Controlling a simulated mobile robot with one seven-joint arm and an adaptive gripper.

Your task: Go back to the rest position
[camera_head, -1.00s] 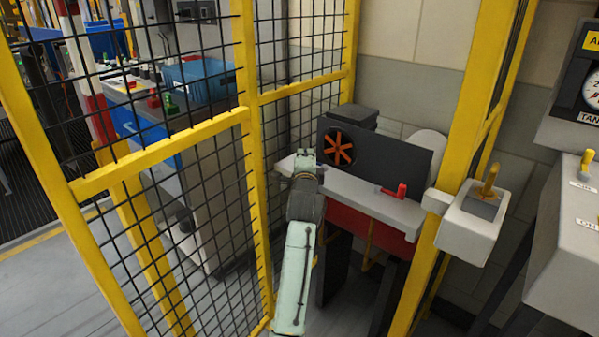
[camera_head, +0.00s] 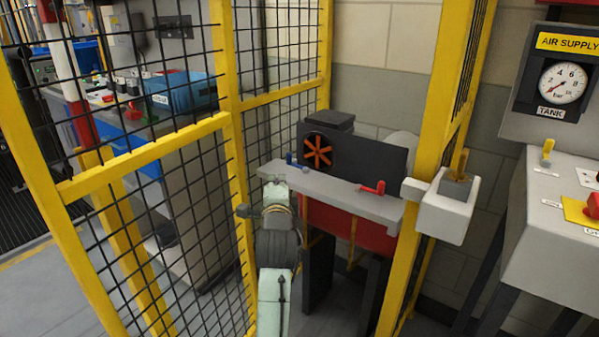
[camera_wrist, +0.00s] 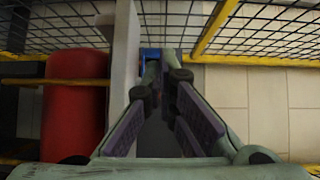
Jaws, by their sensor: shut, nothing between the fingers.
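My gripper (camera_wrist: 162,66) is shut and empty in the wrist view, its two fingers meeting toward the top. In the head view my arm reaches up from the bottom centre, and its end is in front of the left end of the grey shelf (camera_head: 345,196). The fingers cannot be made out there. A small blue part (camera_head: 291,158) stands at the shelf's left end. A blue part also shows just beyond the fingertips in the wrist view (camera_wrist: 150,52); I cannot tell whether they touch it.
A yellow-framed mesh fence (camera_head: 150,150) stands close on the left, and a yellow post (camera_head: 432,130) on the right. A red tank (camera_wrist: 75,105) is below the shelf. A red handle (camera_head: 373,188) sits on the shelf's front. The air supply panel (camera_head: 560,85) is at the right.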

